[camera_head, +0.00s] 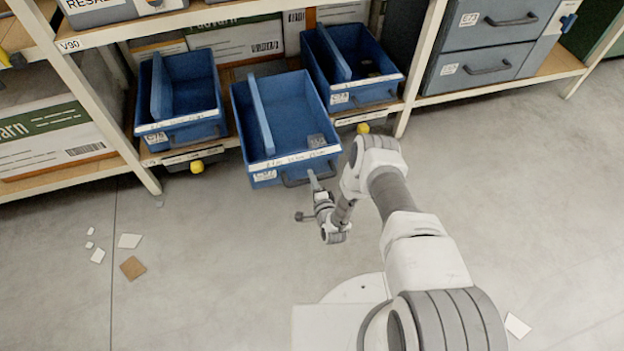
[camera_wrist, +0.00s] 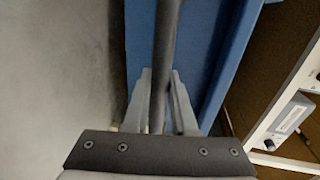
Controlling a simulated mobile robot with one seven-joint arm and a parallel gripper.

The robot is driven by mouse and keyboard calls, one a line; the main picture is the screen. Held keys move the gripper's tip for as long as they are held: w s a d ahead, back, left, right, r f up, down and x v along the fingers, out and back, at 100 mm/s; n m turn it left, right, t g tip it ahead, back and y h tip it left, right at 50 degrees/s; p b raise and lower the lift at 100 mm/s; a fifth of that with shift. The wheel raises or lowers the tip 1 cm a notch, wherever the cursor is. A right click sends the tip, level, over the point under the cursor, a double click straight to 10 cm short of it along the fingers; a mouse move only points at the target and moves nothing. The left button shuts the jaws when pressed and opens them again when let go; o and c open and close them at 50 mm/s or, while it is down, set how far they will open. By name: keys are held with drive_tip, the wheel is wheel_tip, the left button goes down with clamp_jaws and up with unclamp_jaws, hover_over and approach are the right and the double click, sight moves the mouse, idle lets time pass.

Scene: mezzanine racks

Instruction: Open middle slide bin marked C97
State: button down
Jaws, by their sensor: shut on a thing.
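The middle blue slide bin (camera_head: 290,110) is pulled out from the rack, well forward of the bins on either side. It has an inner divider and a small grey item inside. Its front carries a white label strip and a dark bar handle (camera_head: 309,178); the label is too small to read. My gripper (camera_head: 317,183) is at the front of this bin, at the handle. In the wrist view, the two fingers (camera_wrist: 160,100) are shut on the dark handle bar (camera_wrist: 166,50), with the blue bin front (camera_wrist: 205,50) just behind it.
A blue bin (camera_head: 180,130) sits to the left and another (camera_head: 350,98) to the right on the low shelf. Grey drawers (camera_head: 490,70) stand at far right. Rack uprights (camera_head: 95,105) flank the bins. The floor before them is open, with a brown tile scrap (camera_head: 132,268) and pale scraps.

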drive_tip(key=c, duration=0.7)
unclamp_jaws()
drive_tip(key=shift+c, duration=0.2)
drive_tip(key=shift+s, duration=0.1)
drive_tip(key=p+v, duration=0.4)
drive_tip(key=v, duration=0.8)
drive_tip(key=shift+r, duration=0.1)
